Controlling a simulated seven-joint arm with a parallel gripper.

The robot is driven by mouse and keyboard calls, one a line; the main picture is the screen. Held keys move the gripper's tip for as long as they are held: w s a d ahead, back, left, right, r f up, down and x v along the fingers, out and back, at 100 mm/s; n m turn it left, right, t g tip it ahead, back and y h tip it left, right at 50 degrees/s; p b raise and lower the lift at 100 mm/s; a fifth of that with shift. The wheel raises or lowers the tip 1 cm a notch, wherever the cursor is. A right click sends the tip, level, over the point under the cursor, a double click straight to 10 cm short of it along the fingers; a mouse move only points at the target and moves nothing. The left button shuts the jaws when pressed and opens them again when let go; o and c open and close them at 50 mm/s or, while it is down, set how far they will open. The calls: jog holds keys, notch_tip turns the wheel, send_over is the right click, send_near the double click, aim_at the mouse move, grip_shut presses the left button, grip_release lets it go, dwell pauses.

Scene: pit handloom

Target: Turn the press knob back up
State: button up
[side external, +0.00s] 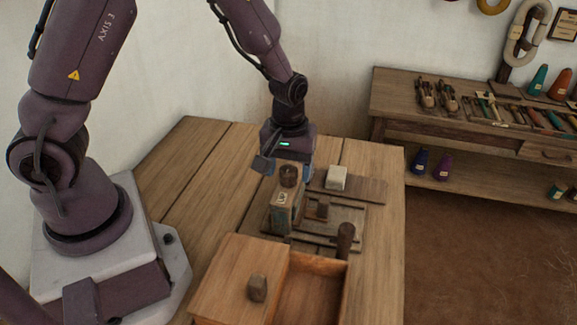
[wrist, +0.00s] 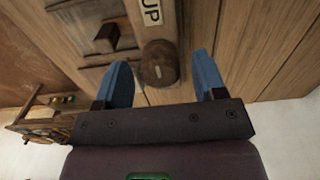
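The press knob (wrist: 158,62) is a dark, rounded wooden knob with a small pale mark, close to a label reading UP (wrist: 152,12). In the side view the knob (side external: 288,176) sits on top of an upright wooden block (side external: 285,210) with a small pale label. My gripper (wrist: 162,70) is open, its two blue fingers on either side of the knob with gaps on both sides. In the side view my gripper (side external: 287,165) is just behind and around the knob, pointing down. Its fingers are mostly hidden there by the block and knob.
A pale block (side external: 336,177) lies on a board behind the press. A dark upright handle (side external: 345,240) stands to the right. In front is a wooden box (side external: 240,275) with an open compartment and a small knob (side external: 257,288). A tool bench (side external: 400,95) stands far right.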

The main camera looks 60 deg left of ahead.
aim_at(288, 169)
jog(key=shift+r, duration=0.1)
notch_tip(288, 169, up, 13)
dwell(0.5)
jog(key=s+r+m+t, duration=0.5)
jog(key=s+r+m, duration=0.4)
jog(key=s, duration=0.6)
jog(key=shift+r+t, duration=0.3)
jog(key=shift+r, duration=0.5)
